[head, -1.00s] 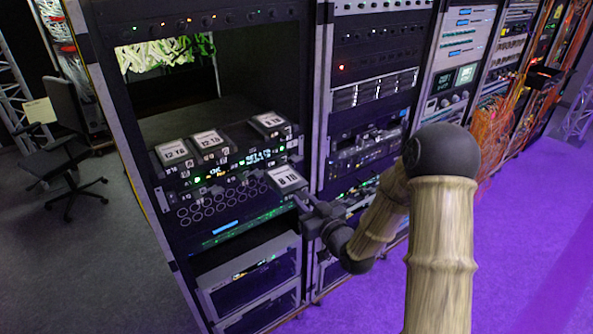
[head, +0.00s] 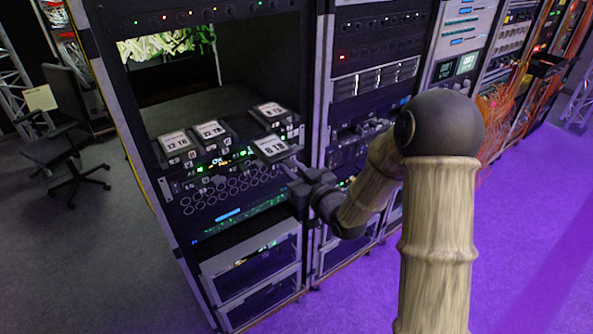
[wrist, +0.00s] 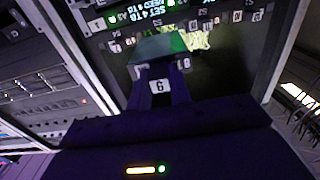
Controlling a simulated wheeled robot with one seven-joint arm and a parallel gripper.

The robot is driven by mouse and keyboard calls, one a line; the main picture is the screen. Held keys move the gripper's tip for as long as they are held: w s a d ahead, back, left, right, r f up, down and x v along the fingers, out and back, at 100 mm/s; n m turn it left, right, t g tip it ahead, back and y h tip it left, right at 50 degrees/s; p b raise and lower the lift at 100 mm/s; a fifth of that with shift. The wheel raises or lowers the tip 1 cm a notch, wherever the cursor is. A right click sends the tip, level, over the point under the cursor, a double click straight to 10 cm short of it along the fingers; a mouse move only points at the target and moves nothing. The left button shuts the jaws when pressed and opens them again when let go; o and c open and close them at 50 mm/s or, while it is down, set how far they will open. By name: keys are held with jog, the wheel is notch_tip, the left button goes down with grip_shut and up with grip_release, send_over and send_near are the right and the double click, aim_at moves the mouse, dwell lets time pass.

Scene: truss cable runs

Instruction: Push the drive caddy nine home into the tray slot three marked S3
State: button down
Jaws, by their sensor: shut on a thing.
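The held drive caddy has a white label reading 8 TB (head: 270,147) and sits at the front of the drive tray (head: 228,160), in front of the gap between the other caddies. In the wrist view its near end carries a numeral plate (wrist: 158,86), a 9 seen upside down, with a green top beyond it. My gripper (head: 291,170) is shut on this end, and its dark fingers (wrist: 160,90) flank the plate. How far the caddy is inside is hidden.
Caddies labelled 12 TB (head: 176,143) and 22 TB (head: 210,131) sit at the left of the tray, and another caddy (head: 271,111) at its right. Rack posts (head: 318,100) flank the bay. Open space lies above the tray. An office chair (head: 62,150) stands left.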

aim_at(272, 149)
jog(key=shift+p+x, duration=0.65)
jog(key=shift+x, duration=1.45)
jog(key=shift+r+b, duration=0.1)
jog(key=shift+b, duration=0.7)
jog(key=shift+x, duration=1.55)
jog(key=shift+b, duration=0.6)
jog(key=shift+x, duration=1.5)
jog(key=shift+b, duration=0.6)
dwell(0.5)
